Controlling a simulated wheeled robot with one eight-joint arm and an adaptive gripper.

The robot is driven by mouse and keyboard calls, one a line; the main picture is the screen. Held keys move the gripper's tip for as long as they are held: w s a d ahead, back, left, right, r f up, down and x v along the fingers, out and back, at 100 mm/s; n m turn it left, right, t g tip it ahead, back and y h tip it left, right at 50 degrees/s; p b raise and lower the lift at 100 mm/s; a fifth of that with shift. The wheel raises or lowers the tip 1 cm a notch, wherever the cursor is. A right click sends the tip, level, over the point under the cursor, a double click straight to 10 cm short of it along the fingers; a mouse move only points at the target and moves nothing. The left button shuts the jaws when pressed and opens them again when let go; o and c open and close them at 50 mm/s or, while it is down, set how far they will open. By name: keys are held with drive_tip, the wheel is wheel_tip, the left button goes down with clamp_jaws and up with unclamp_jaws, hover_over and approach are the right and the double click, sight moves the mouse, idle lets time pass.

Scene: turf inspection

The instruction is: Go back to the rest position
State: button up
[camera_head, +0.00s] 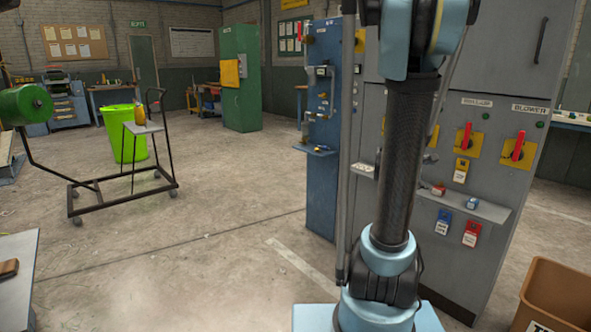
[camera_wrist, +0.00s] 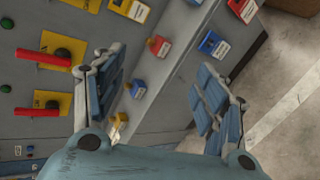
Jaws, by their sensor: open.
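My gripper (camera_wrist: 165,95) shows in the wrist view with its two blue-padded fingers spread apart and nothing between them. Behind the fingers is the grey electrical cabinet (camera_head: 470,258), with red switch handles on yellow plates and a narrow shelf (camera_head: 490,210). In the head view my arm rises in front of the cabinet, and its upper end and the gripper are out of the frame. The wrist view is tilted, so the cabinet front and its shelf run diagonally. I cannot tell whether a finger touches the cabinet.
A blue panel (camera_head: 322,190) with a small ledge stands left of the cabinet. A brown box (camera_head: 560,290) is on the floor at the lower right. A wheeled cart (camera_head: 120,195), a lime green bin (camera_head: 115,120) and a green cabinet (camera_head: 240,80) stand further left. Open floor lies between.

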drive_tip(key=s+a+f+m+g+y, duration=0.1)
drive_tip(key=s+a+f+m+y, duration=0.2)
drive_tip(key=s+a, duration=0.5)
drive_tip(key=s+a+f+m+g+y, duration=0.2)
drive_tip(key=s+a+f+m+y, duration=0.1)
drive_tip(key=s+a, duration=0.5)
drive_tip(key=s+a+f+m+g+y, duration=0.2)
drive_tip(key=s+a+f+m+y, duration=0.2)
drive_tip(key=s+a, duration=0.5)
drive_tip(key=a, duration=0.2)
drive_tip(key=shift+a+f, duration=0.3)
drive_tip(key=shift+a, duration=0.1)
drive_tip(key=shift+w+f, duration=0.2)
drive_tip(key=shift+w, duration=0.2)
